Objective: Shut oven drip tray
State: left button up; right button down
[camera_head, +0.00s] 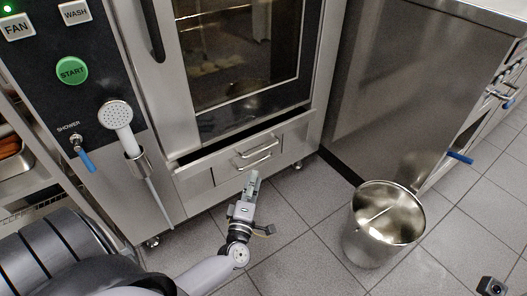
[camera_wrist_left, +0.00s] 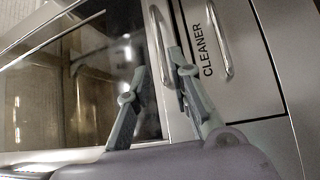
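The oven drip tray (camera_head: 215,158) is the wide steel front under the oven door (camera_head: 245,50). It stands out a little, with a dark gap along its top edge. Its bar handle (camera_head: 258,147) also shows in the left wrist view (camera_wrist_left: 158,45). My left gripper (camera_head: 253,177) is low in front of the oven, just below the tray. In the left wrist view its two fingers (camera_wrist_left: 157,64) are apart with nothing between them, pointing at the front near the handle. I cannot tell whether they touch it. My right gripper is not clearly in view.
Below the tray is a drawer marked CLEANER (camera_wrist_left: 240,75) with its own handle. A steel bucket (camera_head: 366,248) stands on the tiles to the right. A shower head (camera_head: 117,115) hangs at left. The floor (camera_head: 290,235) between gripper and bucket is clear.

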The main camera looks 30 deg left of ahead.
aim_at(261, 151)
pick_arm(q)
jog(key=b+x, duration=0.2)
jog(key=x, duration=0.9)
jog(key=shift+w+a+b, duration=0.1)
jog(key=shift+w+b, duration=0.2)
jog(key=shift+w+r, duration=0.1)
jog(key=shift+w, duration=0.05)
grip_shut()
